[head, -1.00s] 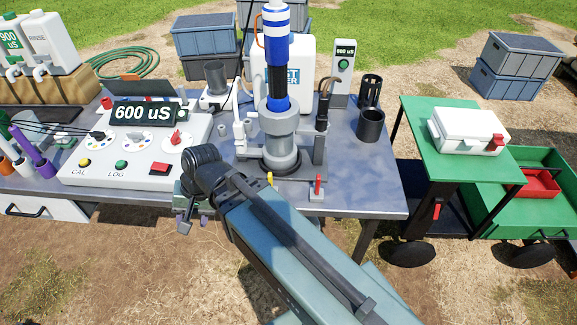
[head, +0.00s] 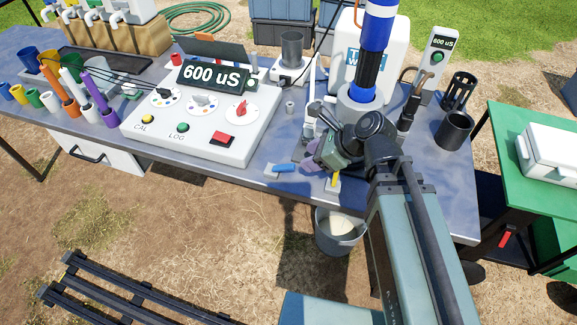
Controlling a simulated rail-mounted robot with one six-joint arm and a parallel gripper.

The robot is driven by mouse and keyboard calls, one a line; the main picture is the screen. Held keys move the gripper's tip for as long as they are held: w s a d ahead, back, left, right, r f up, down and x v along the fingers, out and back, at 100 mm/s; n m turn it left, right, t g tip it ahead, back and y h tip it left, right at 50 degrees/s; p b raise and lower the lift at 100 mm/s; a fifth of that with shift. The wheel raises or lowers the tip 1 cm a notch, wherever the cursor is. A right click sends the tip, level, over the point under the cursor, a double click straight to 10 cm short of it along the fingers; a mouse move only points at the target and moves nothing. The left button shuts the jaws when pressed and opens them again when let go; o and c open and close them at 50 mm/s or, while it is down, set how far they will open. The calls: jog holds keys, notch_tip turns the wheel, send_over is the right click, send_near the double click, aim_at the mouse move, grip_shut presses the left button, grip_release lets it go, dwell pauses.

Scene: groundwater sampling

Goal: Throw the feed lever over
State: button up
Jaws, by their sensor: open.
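Small levers sit along the front edge of the grey table, and I cannot read a label telling which is the feed lever. A blue lever (head: 283,168) lies flat on a small grey base. A yellow lever (head: 335,180) stands nearly upright on its own base to the right. My gripper (head: 318,158) is open and empty, above the table edge, just right of the blue lever and close to the yellow one. I cannot tell whether it touches either. A red lever seen earlier is hidden behind my arm.
The control box (head: 200,125) reading 600 uS stands left of the levers. The blue and black column (head: 375,45) rises just behind my gripper. A grey bucket (head: 340,232) is below the table edge. A black cup (head: 454,130) stands right. A green cart (head: 510,170) is farther right.

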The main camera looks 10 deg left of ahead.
aim_at(290, 165)
jog(key=b+x, duration=0.6)
jog(key=x, duration=0.3)
jog(key=shift+f, duration=0.35)
jog(key=shift+a+f+b, duration=0.2)
jog(key=shift+a+b, duration=0.1)
jog(key=shift+a, duration=0.05)
jog(key=shift+r, duration=0.1)
grip_shut()
